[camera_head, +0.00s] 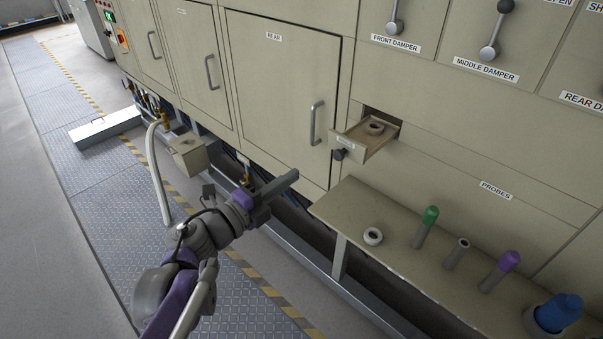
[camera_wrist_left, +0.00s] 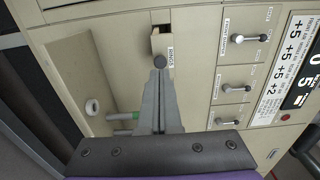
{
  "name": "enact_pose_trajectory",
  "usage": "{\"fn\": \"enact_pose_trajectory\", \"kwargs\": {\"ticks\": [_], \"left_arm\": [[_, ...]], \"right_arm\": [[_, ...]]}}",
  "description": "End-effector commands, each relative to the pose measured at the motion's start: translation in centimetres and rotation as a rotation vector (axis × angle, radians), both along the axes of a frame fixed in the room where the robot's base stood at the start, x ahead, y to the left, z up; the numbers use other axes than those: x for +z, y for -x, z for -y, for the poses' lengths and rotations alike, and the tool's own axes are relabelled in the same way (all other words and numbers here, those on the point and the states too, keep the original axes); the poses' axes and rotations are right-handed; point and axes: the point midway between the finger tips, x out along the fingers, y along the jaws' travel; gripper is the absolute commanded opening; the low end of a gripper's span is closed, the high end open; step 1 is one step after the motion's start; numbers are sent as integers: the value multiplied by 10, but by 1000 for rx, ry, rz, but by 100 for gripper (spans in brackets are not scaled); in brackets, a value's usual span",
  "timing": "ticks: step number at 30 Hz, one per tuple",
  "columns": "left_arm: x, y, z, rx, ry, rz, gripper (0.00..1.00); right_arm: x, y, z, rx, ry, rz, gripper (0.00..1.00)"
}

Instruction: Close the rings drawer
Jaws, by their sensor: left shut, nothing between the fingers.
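The rings drawer (camera_head: 357,146) stands pulled out of its slot in the beige furnace front, with a ring (camera_head: 375,128) in it. A dark round knob (camera_head: 339,154) is on its front. In the left wrist view the drawer (camera_wrist_left: 161,42) is straight beyond the fingertips, and the knob shows just past them. My left gripper (camera_head: 290,176) is shut and empty, in front of and left of the drawer in the head view, apart from it. My right gripper is not in view.
A closed rear door (camera_head: 275,95) is left of the drawer. Damper levers (camera_head: 490,50) sit above right.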

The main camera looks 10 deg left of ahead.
Motion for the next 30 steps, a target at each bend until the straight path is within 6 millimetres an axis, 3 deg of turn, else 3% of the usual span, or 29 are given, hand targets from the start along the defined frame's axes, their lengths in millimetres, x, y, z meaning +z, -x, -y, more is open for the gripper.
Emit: {"fn": "enact_pose_trajectory", "kwargs": {"ticks": [15,21,30], "left_arm": [[1,-83,62,-1,3,-1,0],[1,-100,73,1,4,-1,0],[1,-103,75,3,4,-2,0]], "right_arm": [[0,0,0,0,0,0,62],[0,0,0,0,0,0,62],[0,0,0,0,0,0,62]]}}
